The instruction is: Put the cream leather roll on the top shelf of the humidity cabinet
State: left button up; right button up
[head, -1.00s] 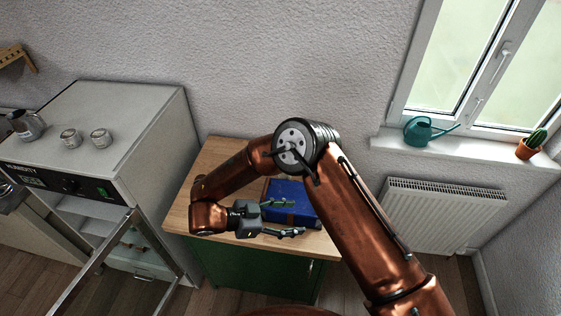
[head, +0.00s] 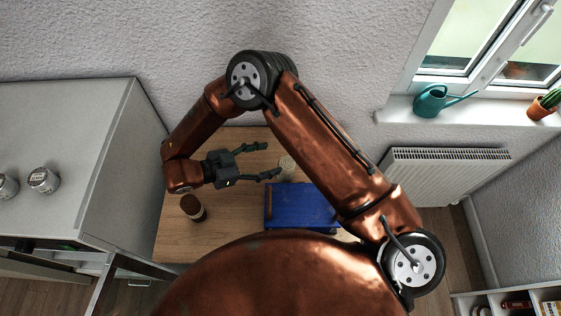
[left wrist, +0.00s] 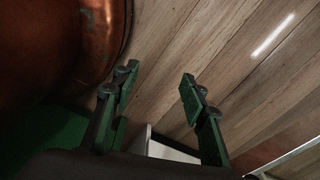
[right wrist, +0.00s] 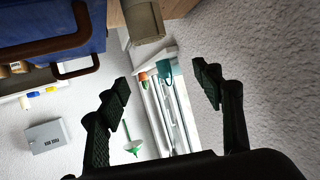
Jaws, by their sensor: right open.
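A small cream, roll-like thing (head: 287,166) stands on the wooden worktop behind the blue case, just beyond my right gripper's fingertips; I take it for the cream leather roll. A beige shape (right wrist: 143,22) at the top of the right wrist view may be the same thing. My right gripper (head: 271,160) is open and empty above the worktop, fingers pointing right. The humidity cabinet (head: 130,150) is at the left; its open door (head: 105,285) shows at the bottom left, and its top shelf is mostly hidden. My left gripper (left wrist: 158,78) is open and empty over the floor.
A blue case (head: 300,206) lies on the worktop (head: 235,225), near the gripper. A dark brown jar (head: 193,207) stands at the worktop's left. Tins (head: 43,180) sit on the cabinet. A radiator (head: 440,170) and a sill with a teal watering can (head: 432,101) are at the right.

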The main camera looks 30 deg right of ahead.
aim_at(286, 165)
jog(key=d+f, duration=0.4)
jog(key=f, duration=0.1)
jog(key=d+f+p, duration=0.1)
jog(key=d+f, duration=0.1)
jog(key=f, duration=0.1)
jog(key=shift+d+f, duration=0.1)
jog(key=shift+d, duration=0.2)
jog(key=shift+s+d, duration=0.15)
jog(key=shift+s, duration=0.1)
jog(key=shift+c, duration=1.3)
jog(key=c, duration=0.5)
pick_arm(q)
jog(key=shift+s+r, duration=0.35)
jog(key=shift+r, duration=0.1)
pick_arm(e)
jog(key=c, duration=0.7)
